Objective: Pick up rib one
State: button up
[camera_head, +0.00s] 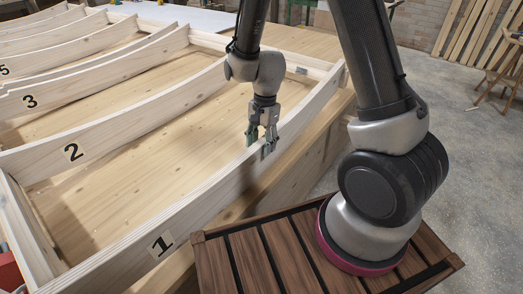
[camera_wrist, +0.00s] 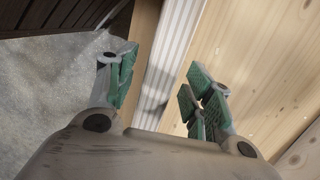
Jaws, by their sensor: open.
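Rib one (camera_head: 208,203) is the long, pale, curved wooden beam along the near side of the frame, marked with a black "1" (camera_head: 160,244). My gripper (camera_head: 260,146) points down over its top edge, right of the label. The fingers appear to straddle the rib, one towards the frame's inside and one towards the outside. In the wrist view the rib's pale edge (camera_wrist: 174,52) runs between the open green-padded fingers (camera_wrist: 158,84), with gaps on both sides. How deep the fingertips reach beside the rib is hard to tell.
Rib two (camera_head: 75,152) and rib three (camera_head: 90,85) lie farther back, with more ribs behind. End rails join them over a wooden bed (camera_head: 130,190). My slatted base stands at the near right.

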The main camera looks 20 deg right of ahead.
aim_at(261, 153)
jog(key=shift+s+f, duration=0.1)
jog(key=shift+f, duration=1.85)
jog(key=shift+f, duration=0.25)
grip_shut()
